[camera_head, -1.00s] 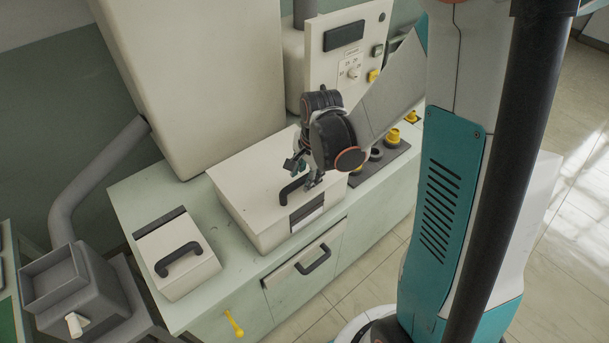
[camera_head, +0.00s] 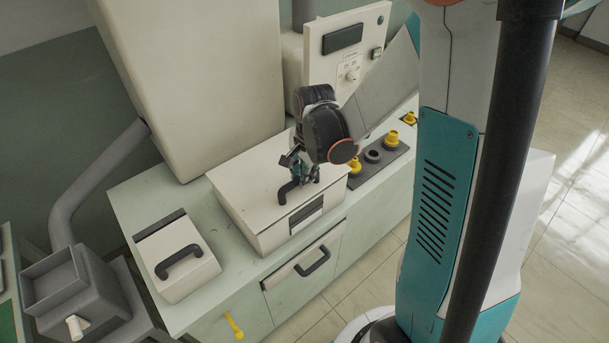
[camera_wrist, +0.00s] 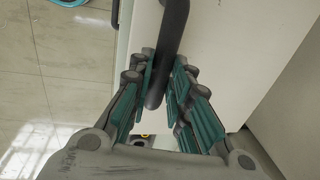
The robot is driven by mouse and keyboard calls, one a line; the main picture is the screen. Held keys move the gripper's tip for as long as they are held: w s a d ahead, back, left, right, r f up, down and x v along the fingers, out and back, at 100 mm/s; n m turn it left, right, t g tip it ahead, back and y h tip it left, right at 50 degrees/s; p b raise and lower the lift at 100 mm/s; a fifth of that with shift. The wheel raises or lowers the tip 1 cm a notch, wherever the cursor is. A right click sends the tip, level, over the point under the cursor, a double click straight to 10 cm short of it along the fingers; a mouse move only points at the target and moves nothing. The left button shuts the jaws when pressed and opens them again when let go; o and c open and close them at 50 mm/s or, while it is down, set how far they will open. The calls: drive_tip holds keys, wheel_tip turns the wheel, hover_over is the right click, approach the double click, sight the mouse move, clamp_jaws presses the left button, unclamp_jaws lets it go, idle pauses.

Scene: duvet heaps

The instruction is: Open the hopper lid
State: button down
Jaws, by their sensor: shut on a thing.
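The hopper lid (camera_head: 245,185) is the pale flat top of the larger box in the middle of the counter. Its black handle (camera_head: 285,193) stands on the lid near the front edge. My gripper (camera_head: 301,173) is above the lid's right part, with its fingers shut on the handle. In the wrist view the dark handle bar (camera_wrist: 172,35) runs between the teal finger pads of my gripper (camera_wrist: 164,75). A dark line shows between the lid and the box body along the left and front, so the lid looks slightly raised. My wrist hides the lid's back right part.
A smaller box (camera_head: 185,268) with a black handle stands to the left. A tall cream cabinet (camera_head: 195,75) rises behind the lid. A control panel (camera_head: 345,50) and yellow knobs (camera_head: 390,139) are at the back right. A drawer handle (camera_head: 312,262) is below the counter edge.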

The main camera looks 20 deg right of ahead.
drive_tip(key=w+a+r+p, duration=0.1)
drive_tip(key=w+r+p, duration=0.2)
drive_tip(key=w+r, duration=0.3)
drive_tip(key=w+a+r+p, duration=0.2)
drive_tip(key=w+r+p, duration=0.15)
drive_tip(key=r, duration=0.45)
drive_tip(key=w+a+r, duration=0.1)
drive_tip(key=w+a, duration=0.1)
drive_tip(key=w, duration=0.7)
drive_tip(key=w+a+r, duration=0.2)
drive_tip(key=w, duration=0.8)
drive_tip(key=shift+a+r+g, duration=0.3)
drive_tip(key=shift+a+g, duration=0.1)
drive_tip(key=c, duration=1.6)
unclamp_jaws()
drive_tip(key=shift+o, duration=0.2)
